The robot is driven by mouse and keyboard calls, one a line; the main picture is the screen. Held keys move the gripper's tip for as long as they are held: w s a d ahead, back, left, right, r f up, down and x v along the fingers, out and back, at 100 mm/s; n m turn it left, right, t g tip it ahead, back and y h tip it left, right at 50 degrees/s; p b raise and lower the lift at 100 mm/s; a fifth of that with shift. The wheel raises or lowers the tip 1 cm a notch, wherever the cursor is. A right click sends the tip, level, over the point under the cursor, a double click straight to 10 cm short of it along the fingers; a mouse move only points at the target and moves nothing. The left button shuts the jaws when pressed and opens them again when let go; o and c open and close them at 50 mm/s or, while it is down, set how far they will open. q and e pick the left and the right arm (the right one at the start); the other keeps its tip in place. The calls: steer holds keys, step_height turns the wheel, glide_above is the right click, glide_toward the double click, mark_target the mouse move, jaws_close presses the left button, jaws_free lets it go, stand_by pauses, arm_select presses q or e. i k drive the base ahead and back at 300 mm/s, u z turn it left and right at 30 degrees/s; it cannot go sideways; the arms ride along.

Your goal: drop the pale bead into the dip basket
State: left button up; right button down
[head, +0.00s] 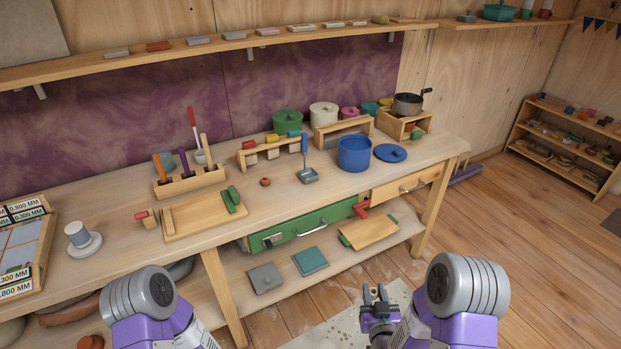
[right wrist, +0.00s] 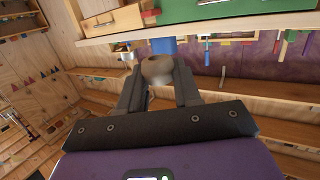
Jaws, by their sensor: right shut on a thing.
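A pale beige rounded piece, seemingly the bead (right wrist: 157,68), sits between the fingertips of my right gripper (right wrist: 160,80), which is shut on it. In the head view my right gripper (head: 380,296) is low at the front, in front of and below the bench top; the bead is not clear there. A small grey scoop-like vessel with an upright blue handle, seemingly the dip basket (head: 308,176), stands on the bench, left of the blue pot (head: 354,154). My gripper is well apart from it. My left arm shows at lower left, but its gripper is out of view.
The bench (head: 280,205) also holds a tool rack (head: 190,181), a blue lid (head: 390,153), a small reddish ring (head: 265,182) and a wooden board (head: 204,216). Below are a green drawer (head: 310,226) and a lower shelf with tiles. The floor at right is open.

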mark_target(307, 177)
steer(key=z, duration=1.2)
steer(key=i, duration=1)
steer(key=u, duration=1.2)
